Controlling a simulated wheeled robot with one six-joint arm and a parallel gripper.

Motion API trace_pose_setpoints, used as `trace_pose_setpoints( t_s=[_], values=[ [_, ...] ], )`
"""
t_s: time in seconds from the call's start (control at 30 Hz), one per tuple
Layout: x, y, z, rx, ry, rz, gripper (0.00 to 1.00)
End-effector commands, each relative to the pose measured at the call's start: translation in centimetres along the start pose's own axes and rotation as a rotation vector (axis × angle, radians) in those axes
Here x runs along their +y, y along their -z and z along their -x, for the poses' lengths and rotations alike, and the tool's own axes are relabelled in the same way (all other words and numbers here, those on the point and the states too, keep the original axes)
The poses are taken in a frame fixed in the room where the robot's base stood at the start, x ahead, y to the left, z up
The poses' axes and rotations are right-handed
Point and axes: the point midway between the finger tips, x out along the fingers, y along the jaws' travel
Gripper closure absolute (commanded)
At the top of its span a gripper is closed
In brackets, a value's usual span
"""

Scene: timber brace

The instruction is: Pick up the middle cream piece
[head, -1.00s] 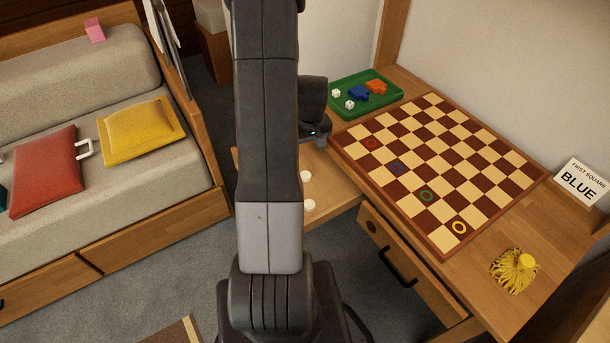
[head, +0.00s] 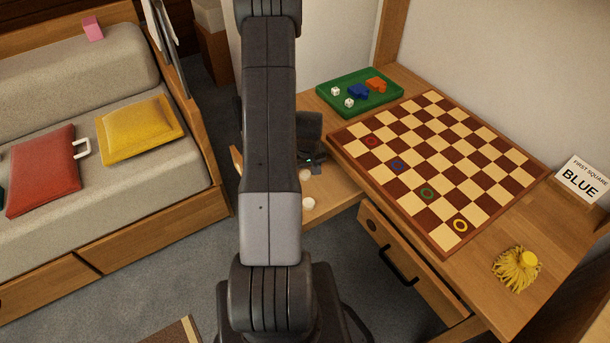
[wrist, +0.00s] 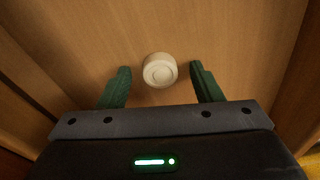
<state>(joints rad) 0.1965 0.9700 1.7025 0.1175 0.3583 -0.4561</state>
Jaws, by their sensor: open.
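Two round cream pieces show in the head view on the wooden surface left of the board: one (head: 305,174) right by my gripper, partly hidden by my arm, and one (head: 308,203) nearer the camera. Any further piece is hidden there. In the wrist view a single cream piece (wrist: 160,70) lies flat on the wood. My gripper (wrist: 160,72) is open, its green fingers on either side of that piece in the picture, with a gap on each side. Whether the fingertips are down at the piece's height I cannot tell.
The checkered board (head: 435,170) with coloured rings lies right of my gripper. A green tray (head: 385,105) with dice and blue and orange pieces stands behind it. A drawer (head: 400,262) is below the board. A yellow tasselled object (head: 517,268) and a BLUE sign (head: 581,182) are at right.

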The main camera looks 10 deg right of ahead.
Motion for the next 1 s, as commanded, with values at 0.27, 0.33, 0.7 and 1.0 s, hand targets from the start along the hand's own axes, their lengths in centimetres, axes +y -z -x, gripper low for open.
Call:
trace_pose_setpoints(
  t_s=[0.27,0.33,0.7,1.0],
  values=[
    [0.0,0.0,0.0,0.001,0.000,0.000,0.61],
    [0.0,0.0,0.0,0.001,0.000,0.000,0.74],
    [0.0,0.0,0.1,0.001,0.000,0.000,0.89],
    [0.0,0.5,3.2,0.005,-0.002,0.000,0.89]
  ],
)
